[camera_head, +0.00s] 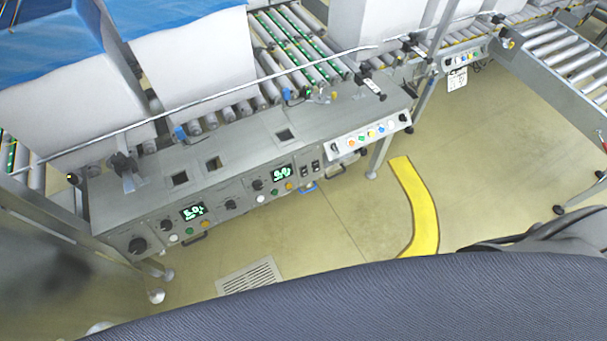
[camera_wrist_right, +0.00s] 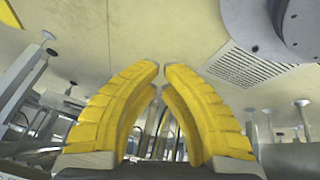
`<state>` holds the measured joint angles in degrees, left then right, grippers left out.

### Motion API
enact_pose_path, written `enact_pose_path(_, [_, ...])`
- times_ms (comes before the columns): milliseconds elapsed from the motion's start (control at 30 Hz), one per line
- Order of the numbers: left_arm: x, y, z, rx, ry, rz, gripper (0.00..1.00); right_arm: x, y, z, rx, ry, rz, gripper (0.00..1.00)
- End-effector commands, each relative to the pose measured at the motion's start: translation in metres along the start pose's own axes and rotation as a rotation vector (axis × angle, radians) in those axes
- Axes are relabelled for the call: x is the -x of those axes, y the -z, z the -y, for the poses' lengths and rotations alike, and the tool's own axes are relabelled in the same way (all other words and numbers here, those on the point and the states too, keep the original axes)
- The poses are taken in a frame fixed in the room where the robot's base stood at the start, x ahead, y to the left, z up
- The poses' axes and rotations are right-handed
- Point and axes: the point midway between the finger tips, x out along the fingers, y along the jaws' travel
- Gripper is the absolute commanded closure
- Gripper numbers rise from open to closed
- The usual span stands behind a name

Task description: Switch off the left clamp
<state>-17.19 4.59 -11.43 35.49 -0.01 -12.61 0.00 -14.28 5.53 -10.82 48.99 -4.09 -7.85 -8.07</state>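The grey control panel (camera_head: 239,213) lies below the conveyor in the head view. It carries black knobs, small coloured buttons and two green-lit displays, a left one (camera_head: 193,211) and a right one (camera_head: 281,172). The lettering is too small to read, so I cannot tell which control is the left clamp's. My right gripper (camera_wrist_right: 161,70) shows in the right wrist view with yellow fingers, tips nearly meeting and nothing held between them. Neither gripper shows in the head view.
White boxes, one with a blue liner (camera_head: 50,40), stand on the roller conveyor (camera_head: 290,40) behind the panel. A slanted button box (camera_head: 368,134) is at its right end. A floor grate (camera_head: 249,277) and yellow floor stripe (camera_head: 418,205) lie on open floor in front.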

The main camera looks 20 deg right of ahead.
Motion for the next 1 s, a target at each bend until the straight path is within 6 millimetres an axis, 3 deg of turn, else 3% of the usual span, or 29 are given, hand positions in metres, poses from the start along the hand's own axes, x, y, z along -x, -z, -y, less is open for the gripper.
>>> enact_pose_path(33, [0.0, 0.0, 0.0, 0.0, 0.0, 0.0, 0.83, 0.0, 0.039, -0.015, 0.063, -0.028, -0.077, 1.0])
enact_pose_path(200, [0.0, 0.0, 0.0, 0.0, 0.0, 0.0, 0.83, 0.019, 0.155, -0.058, 0.333, -0.155, -0.312, 1.0])
enact_pose_path(400, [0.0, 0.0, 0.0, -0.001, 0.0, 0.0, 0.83, 0.064, 0.261, -0.092, 0.651, -0.354, -0.513, 1.0])
enact_pose_path(500, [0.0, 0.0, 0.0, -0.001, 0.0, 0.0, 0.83, 0.087, 0.297, -0.102, 0.791, -0.455, -0.576, 1.0])
enact_pose_path(700, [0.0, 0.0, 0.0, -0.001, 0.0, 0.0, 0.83, 0.119, 0.336, -0.11, 1.005, -0.615, -0.632, 1.0])
enact_pose_path(1000, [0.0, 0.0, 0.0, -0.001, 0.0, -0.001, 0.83, 0.127, 0.344, -0.11, 1.157, -0.705, -0.622, 1.0])
